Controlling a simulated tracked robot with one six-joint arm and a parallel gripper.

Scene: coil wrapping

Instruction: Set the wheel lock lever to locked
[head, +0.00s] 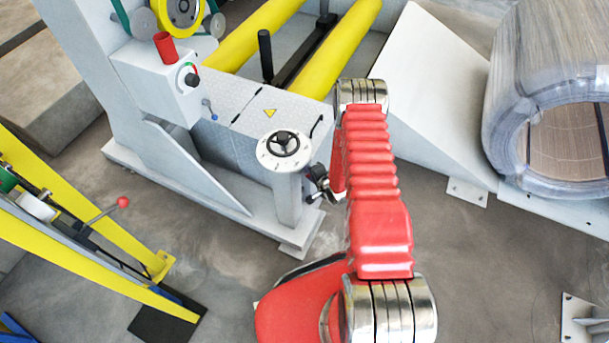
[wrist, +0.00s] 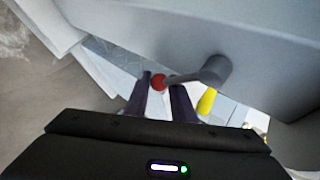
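The lever, a short grey arm with a red ball knob (wrist: 160,82), juts from a round grey boss (wrist: 216,69) on a grey surface in the wrist view. I take it for the wheel lock lever; its markings do not show. My gripper (wrist: 161,85) has its two dark fingers apart, one on each side of the knob; I cannot tell whether they touch it. In the head view my gripper (head: 318,186) is beside the pedestal under the black handwheel (head: 284,144) with its white dial, and the lever is not clearly visible there.
The grey machine (head: 235,115) with yellow rollers (head: 327,50) stands behind the pedestal (head: 288,200). A white ramp (head: 430,95) and a wrapped coil (head: 545,90) are at right. A yellow frame with another red-knobbed lever (head: 122,202) is at left.

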